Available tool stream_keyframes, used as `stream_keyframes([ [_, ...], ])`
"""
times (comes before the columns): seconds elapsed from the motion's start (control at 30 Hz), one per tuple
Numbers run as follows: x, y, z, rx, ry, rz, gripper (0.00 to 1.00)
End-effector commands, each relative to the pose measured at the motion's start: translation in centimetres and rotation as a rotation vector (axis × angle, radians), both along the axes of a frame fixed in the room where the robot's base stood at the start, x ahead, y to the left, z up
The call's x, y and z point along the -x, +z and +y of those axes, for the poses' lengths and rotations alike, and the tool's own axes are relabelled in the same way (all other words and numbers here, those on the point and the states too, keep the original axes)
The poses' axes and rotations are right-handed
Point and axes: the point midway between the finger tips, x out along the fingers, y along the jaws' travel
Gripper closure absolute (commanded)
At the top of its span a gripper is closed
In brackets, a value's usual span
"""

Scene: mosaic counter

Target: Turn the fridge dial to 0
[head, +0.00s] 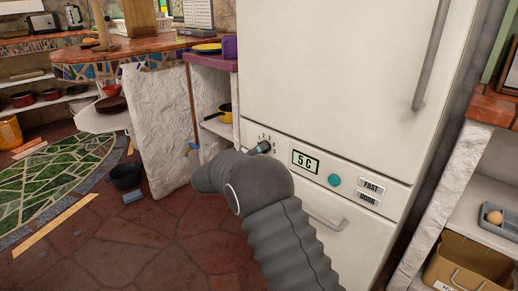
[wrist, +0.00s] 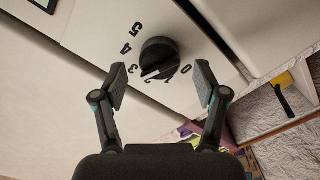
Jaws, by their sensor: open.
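The fridge dial (wrist: 158,54) is a dark round knob on the white fridge panel, with the numbers 0 to 5 around it. A white mark on its lower edge lies near the 2, as far as I can tell. My gripper (wrist: 160,80) is open, its two fingers apart on either side below the dial, with nothing between them. I cannot tell whether a finger touches it. In the head view the white fridge (head: 335,70) carries a display (head: 305,161) reading 5 C. My gripper and arm hide most of the dial there.
A teal button (head: 334,180) and the FAST and DOOR buttons (head: 370,190) sit right of the display. A box (head: 465,265) is at right.

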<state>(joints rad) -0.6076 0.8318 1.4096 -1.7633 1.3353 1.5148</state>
Motion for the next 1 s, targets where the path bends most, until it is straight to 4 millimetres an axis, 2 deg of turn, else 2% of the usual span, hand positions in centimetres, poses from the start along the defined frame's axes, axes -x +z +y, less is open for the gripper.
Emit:
stream_keyframes([
  [0.17, -0.95, -0.05, -0.8, 0.0, -0.001, 0.001, 0.28],
  [0.47, -1.09, -0.06, -0.87, 0.0, 0.0, 0.002, 0.28],
  [0.57, -1.08, -0.06, -0.87, 0.0, -0.001, 0.001, 0.5],
  [0.7, -1.07, -0.06, -0.87, 0.0, -0.001, 0.001, 0.85],
  [0.73, -1.07, -0.06, -0.87, 0.0, -0.001, 0.001, 0.88],
  [1.0, -1.08, -0.16, -0.86, 0.017, 0.001, 0.014, 0.88],
])
